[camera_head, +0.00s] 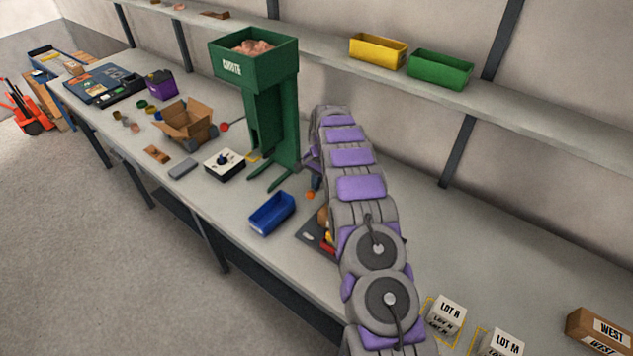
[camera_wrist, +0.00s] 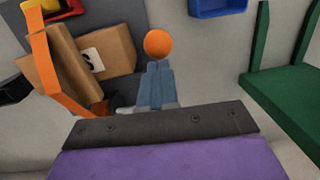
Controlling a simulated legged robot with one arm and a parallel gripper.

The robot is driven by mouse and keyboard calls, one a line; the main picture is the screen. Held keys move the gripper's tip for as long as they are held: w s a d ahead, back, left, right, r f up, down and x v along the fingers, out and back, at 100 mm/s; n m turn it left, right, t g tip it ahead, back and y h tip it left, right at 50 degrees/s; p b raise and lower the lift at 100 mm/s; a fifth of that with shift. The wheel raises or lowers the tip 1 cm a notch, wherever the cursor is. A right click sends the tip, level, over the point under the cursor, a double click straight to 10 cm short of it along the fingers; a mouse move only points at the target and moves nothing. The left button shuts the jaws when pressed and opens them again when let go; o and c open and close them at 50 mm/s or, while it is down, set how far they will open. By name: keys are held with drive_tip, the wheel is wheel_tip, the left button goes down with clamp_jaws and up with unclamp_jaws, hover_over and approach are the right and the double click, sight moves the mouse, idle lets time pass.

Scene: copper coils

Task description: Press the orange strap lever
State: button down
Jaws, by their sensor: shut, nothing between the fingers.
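My gripper (camera_wrist: 158,88) is shut and empty, its blue-grey fingers together in the wrist view. An orange ball-shaped knob (camera_wrist: 158,43) shows right at the fingertips; I cannot tell whether they touch. It is also a small orange dot (camera_head: 310,195) below my gripper (camera_head: 315,184) in the head view. An orange strap (camera_wrist: 45,62) runs across a brown box (camera_wrist: 72,70) at the left of the wrist view. The box shows only partly beside my arm in the head view (camera_head: 322,216). The knob's stem is hidden behind my fingers.
A blue bin (camera_head: 271,214) lies left of the box. A green stand with a crate (camera_head: 254,62) rises behind my gripper, its feet close by. An open carton (camera_head: 186,122) and a white-topped box (camera_head: 224,163) are further left. LOT blocks (camera_head: 446,315) stand at front right.

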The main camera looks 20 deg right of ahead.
drive_tip(key=shift+s+a+f+t+h, duration=0.3)
drive_tip(key=shift+a+f+t+h, duration=0.1)
drive_tip(key=shift+f+h, duration=0.2)
drive_tip(key=shift+s+a+f+t+h, duration=0.3)
drive_tip(key=shift+a+f+h, duration=0.15)
drive_tip(key=shift+f, duration=0.2)
drive_tip(key=shift+s+a+f+t+h+b, duration=0.15)
drive_tip(key=shift+a+f+h+b, duration=0.1)
drive_tip(key=shift+f+b, duration=0.2)
drive_tip(key=shift+s+a+f+t+h+b, duration=0.1)
drive_tip(key=shift+f+t+h+b, duration=0.1)
drive_tip(key=shift+f+b, duration=0.2)
drive_tip(key=shift+s+a+f, duration=0.1)
drive_tip(key=shift+s+f, duration=0.1)
drive_tip(key=shift+f, duration=0.15)
wheel_tip(320, 180, up, 4)
drive_tip(key=w+d, duration=0.1)
drive_tip(key=d, duration=0.1)
drive_tip(key=w+d+v, duration=0.1)
drive_tip(key=v, duration=0.8)
hover_over(311, 195)
drive_tip(key=shift+s+d+r+p, duration=0.1)
drive_tip(key=shift+s+r+p, duration=0.2)
drive_tip(key=shift+p, duration=0.1)
drive_tip(key=shift+d+f, duration=0.1)
drive_tip(key=shift+d, duration=0.1)
